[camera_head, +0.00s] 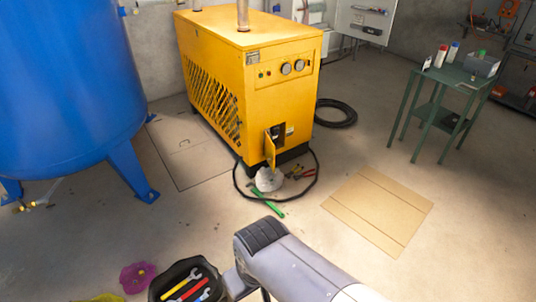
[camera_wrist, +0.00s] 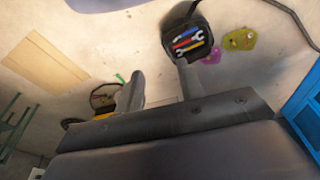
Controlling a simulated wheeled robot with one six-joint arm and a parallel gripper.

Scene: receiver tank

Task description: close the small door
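The small door (camera_head: 270,150) is a yellow flap low on the front of the yellow machine (camera_head: 285,95). It stands open, swung outward, and a dark opening (camera_head: 278,132) shows beside it. My gripper (camera_wrist: 160,85) shows two fingers spread apart with nothing between them. In the head view my arm is low in the foreground, well apart from the door, and the fingers are hard to make out there. In the wrist view only a little of the yellow machine shows behind a finger, and the door cannot be made out.
A white sack-like lump (camera_head: 268,180), a black hose loop, red pliers and a green tool (camera_head: 267,203) lie before the machine. A black tool bucket (camera_head: 185,283) stands near my arm. A blue tank (camera_head: 70,80) is left, a cardboard sheet (camera_head: 378,210) and green table (camera_head: 455,85) right.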

